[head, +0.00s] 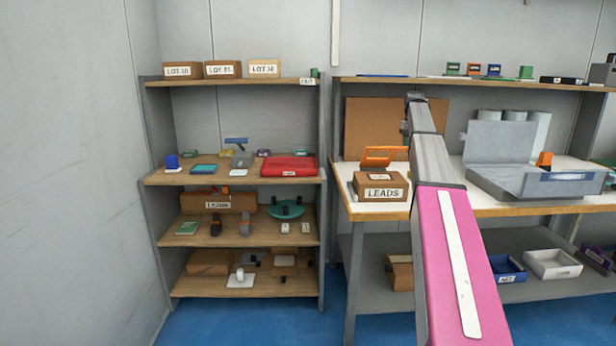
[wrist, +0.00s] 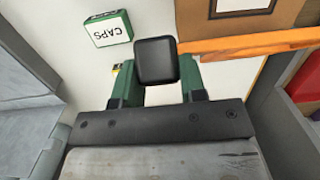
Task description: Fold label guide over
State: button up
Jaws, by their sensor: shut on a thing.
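The label guide appears to be the orange frame (head: 383,157), standing raised and tilted above a brown box marked LEADS (head: 382,187) on the white bench. In the wrist view an orange bar (wrist: 250,42) runs across the upper right, beside a brown box (wrist: 292,12) with a dark-edged white label. My gripper (wrist: 157,82) has green fingers and is shut on a black block (wrist: 156,60). The block's upper right corner meets the left end of the orange bar; I cannot tell whether they are joined. In the head view my arm hides the gripper.
A green-edged CAPS box (wrist: 108,30) lies on the bench near the fingers. A large grey open case (head: 510,180) stands right of my arm. A shelf (head: 331,81) crosses above the bench. A shelf rack with several items stands at the left.

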jog(key=shift+d+f, duration=0.2)
jog(key=shift+d, duration=0.1)
jog(key=shift+s+a+r, duration=0.2)
jog(key=shift+s+a, duration=0.05)
jog(key=shift+a, duration=0.35)
dwell(0.6)
jog(key=shift+w+d+f, duration=0.25)
jog(key=shift+f, duration=0.05)
dwell(0.4)
jog(key=o, duration=1.6)
jog(key=shift+d, duration=0.15)
